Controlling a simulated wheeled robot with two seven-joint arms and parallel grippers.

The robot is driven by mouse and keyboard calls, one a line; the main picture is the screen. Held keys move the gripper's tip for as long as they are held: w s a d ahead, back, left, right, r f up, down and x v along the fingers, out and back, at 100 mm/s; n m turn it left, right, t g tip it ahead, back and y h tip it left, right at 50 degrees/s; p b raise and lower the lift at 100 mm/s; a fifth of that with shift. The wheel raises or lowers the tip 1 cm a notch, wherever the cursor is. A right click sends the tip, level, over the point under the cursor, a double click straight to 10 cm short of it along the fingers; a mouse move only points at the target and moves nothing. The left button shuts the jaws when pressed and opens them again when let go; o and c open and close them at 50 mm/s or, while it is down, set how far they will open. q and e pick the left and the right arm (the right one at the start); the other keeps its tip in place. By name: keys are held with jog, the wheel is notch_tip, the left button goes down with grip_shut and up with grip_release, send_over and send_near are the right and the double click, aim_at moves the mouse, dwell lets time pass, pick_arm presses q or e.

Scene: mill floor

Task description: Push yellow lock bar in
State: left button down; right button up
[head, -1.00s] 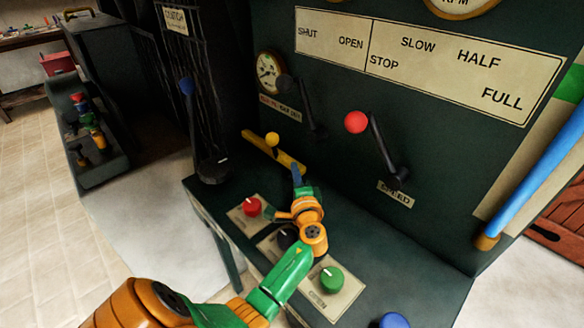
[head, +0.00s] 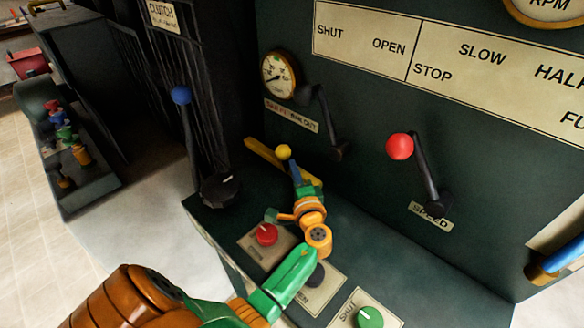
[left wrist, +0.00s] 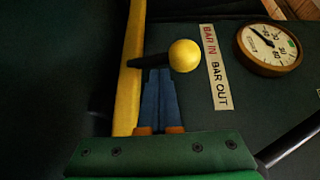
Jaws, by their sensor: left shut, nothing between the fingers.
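The yellow lock bar (head: 262,155) lies along the foot of the dark green panel, with a yellow ball knob (head: 283,152) on a short dark stem. My left gripper (head: 293,168) is shut and empty, its blue fingertips just in front of the knob, hiding part of the bar. In the left wrist view the bar (left wrist: 127,85) runs upright in the picture, left of the fingers. The knob (left wrist: 184,55) and its stem are just beyond the fingertips (left wrist: 157,72); I cannot tell whether they touch. My right gripper is not in view.
A "BAR IN / BAR OUT" label (left wrist: 218,68) and a dial gauge (head: 278,74) are near the bar. A blue-knobbed lever (head: 190,135) stands left, a red-knobbed lever (head: 418,170) right.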

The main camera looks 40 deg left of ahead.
pick_arm(q)
jog(key=a, duration=0.5)
jog(key=a+b, duration=0.1)
jog(key=a, duration=0.1)
jog(key=shift+w+a, duration=0.25)
jog(key=shift+a, duration=0.05)
jog(key=shift+d, duration=0.1)
